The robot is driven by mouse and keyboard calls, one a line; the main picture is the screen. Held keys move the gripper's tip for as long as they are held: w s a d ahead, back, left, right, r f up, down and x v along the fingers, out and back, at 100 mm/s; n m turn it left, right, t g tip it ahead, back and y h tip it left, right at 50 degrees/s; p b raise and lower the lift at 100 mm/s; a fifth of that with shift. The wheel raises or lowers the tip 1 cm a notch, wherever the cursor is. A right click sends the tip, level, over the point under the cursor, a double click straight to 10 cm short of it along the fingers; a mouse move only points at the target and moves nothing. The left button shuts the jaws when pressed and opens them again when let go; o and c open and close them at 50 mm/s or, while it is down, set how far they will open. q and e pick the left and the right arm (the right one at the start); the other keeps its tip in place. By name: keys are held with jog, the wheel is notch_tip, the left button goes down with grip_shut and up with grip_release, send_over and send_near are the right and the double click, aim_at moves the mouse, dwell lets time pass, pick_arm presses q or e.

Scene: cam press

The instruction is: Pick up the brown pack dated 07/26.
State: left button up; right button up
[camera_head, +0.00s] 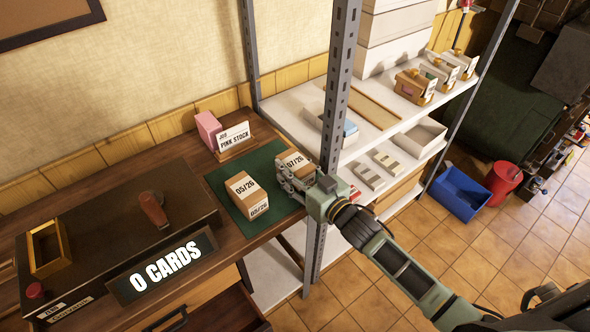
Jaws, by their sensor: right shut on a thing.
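The brown pack dated 07/26 (297,159) is at the right end of the green mat (222,186), with its white label facing up. My right gripper (290,178) is shut on this pack from its near side and hides much of its front. I cannot tell whether the pack touches the mat. A second brown pack (247,196), dated 05/26, stands on the mat to the left, apart from the gripper. My left gripper is not in view.
A pink block (208,130) and a "PINK STOCK" sign (234,138) stand behind the mat. A dark press (115,237) with a "0 CARDS" display (161,266) fills the left of the table. A metal shelf post (337,90) rises close to my right gripper.

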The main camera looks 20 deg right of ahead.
jog(key=c, duration=0.5)
jog(key=shift+r, duration=0.15)
